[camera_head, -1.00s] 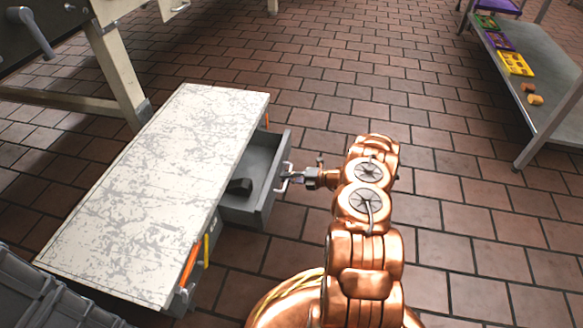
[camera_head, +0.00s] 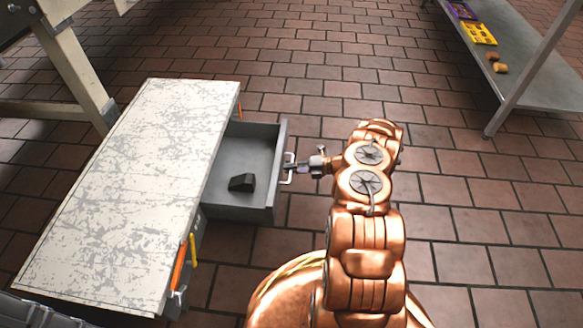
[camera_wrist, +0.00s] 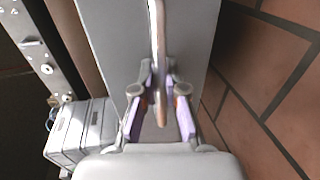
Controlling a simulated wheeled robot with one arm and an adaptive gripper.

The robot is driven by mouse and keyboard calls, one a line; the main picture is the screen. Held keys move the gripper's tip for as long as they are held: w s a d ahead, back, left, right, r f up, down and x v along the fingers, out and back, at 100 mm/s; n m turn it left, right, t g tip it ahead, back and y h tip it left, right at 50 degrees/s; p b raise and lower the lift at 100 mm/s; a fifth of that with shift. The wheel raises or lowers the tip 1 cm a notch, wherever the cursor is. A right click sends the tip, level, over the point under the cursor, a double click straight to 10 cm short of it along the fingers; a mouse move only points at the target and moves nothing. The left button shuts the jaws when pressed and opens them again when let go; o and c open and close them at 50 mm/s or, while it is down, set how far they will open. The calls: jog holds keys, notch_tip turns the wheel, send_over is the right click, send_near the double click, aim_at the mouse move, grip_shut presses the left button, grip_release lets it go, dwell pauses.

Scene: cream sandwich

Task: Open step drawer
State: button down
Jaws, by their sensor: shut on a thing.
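The step drawer (camera_head: 240,165) is a grey drawer pulled well out from the right side of a low step with a worn white top (camera_head: 125,200). A dark wedge-like block (camera_head: 242,182) lies inside the drawer. My gripper (camera_head: 292,168) is at the drawer's front, shut on its metal handle (camera_head: 288,178). In the wrist view, my gripper's fingers (camera_wrist: 160,100) close on either side of the handle bar (camera_wrist: 157,50), in front of the grey drawer face (camera_wrist: 115,40).
A metal shelf (camera_head: 540,85) with a yellow tray (camera_head: 478,32) stands at the upper right. Table legs (camera_head: 80,65) stand at the upper left. Orange and yellow handles (camera_head: 183,262) hang at the step's near end. The tiled floor to the right is clear.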

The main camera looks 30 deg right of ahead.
jog(key=c, duration=1.2)
grip_release()
jog(key=v, duration=1.2)
